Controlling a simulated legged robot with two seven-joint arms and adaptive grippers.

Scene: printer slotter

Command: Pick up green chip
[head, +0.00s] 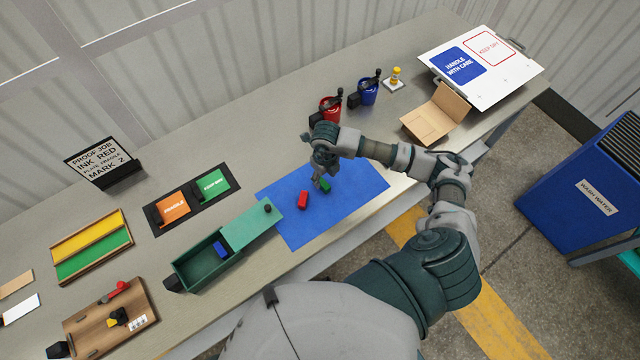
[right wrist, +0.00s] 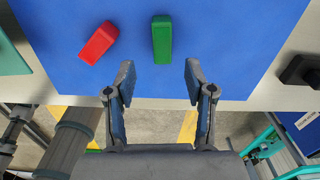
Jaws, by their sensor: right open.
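The green chip (head: 325,186) is a small block lying on the blue mat (head: 290,228). In the right wrist view the green chip (right wrist: 162,40) lies just beyond my open fingers, roughly in line with the gap between them. My right gripper (head: 322,178) is over the mat, close to the green chip, and open with nothing between its fingers; it also shows in the right wrist view (right wrist: 158,82). A red chip (head: 303,200) lies on the mat to the left of the green one. My left gripper does not show.
A green box (head: 195,270) with a blue block (head: 220,249) inside stands left of the mat. Red (head: 329,108) and blue (head: 368,91) ink pots stand behind my right arm. An open cardboard box (head: 435,117) is at the right. The mat's right part is clear.

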